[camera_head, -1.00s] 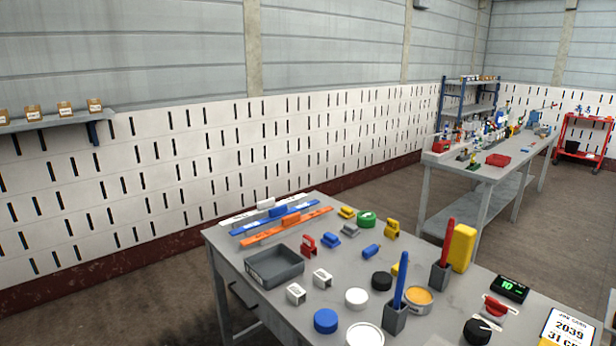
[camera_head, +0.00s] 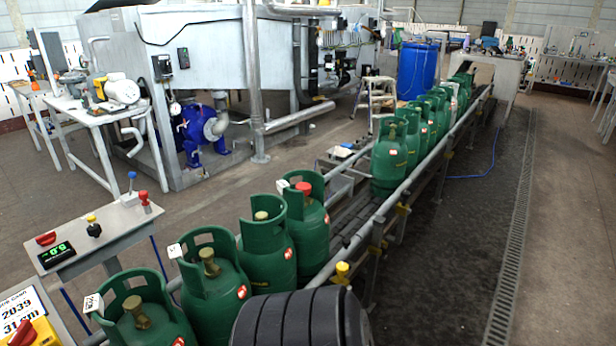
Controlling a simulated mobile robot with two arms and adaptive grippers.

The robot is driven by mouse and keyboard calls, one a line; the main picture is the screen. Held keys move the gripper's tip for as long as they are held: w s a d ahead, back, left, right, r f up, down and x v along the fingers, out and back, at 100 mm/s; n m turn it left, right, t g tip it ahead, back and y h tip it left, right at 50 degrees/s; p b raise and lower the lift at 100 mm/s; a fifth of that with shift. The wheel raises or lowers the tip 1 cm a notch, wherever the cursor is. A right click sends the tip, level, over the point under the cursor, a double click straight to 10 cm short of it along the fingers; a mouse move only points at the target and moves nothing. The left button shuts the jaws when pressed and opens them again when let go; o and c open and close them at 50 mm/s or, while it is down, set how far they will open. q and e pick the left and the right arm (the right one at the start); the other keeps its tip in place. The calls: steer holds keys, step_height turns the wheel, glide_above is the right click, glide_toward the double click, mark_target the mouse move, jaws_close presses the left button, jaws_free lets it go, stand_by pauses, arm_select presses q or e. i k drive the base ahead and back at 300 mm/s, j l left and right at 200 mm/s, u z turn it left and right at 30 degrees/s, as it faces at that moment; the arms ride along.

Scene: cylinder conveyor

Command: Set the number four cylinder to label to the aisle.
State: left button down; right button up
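Green gas cylinders stand upright in a row on the conveyor (camera_head: 350,208). The nearest group holds a cylinder at the lower left (camera_head: 165,325), one behind it (camera_head: 222,300), another (camera_head: 268,250) and one with a red cap (camera_head: 312,235). Small red-and-white labels show on their right-hand sides. I cannot read any numbers on the cylinders, so I cannot tell which is number four. Neither gripper is in view.
A black ribbed round object (camera_head: 300,322) covers the bottom middle. A control stand (camera_head: 95,235) with a green display (camera_head: 57,254) stands left, above a job card (camera_head: 20,312). A floor grate (camera_head: 515,230) runs along the clear aisle floor at right. A blue drum (camera_head: 416,72) stands behind.

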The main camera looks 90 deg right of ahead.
mark_target(308, 221)
steer(key=z, duration=2.7)
steer(key=i+l+u, duration=0.15)
steer(key=l, duration=0.25)
steer(key=i+l+u, duration=0.15)
steer(key=l, duration=0.25)
steer(key=i, duration=0.1)
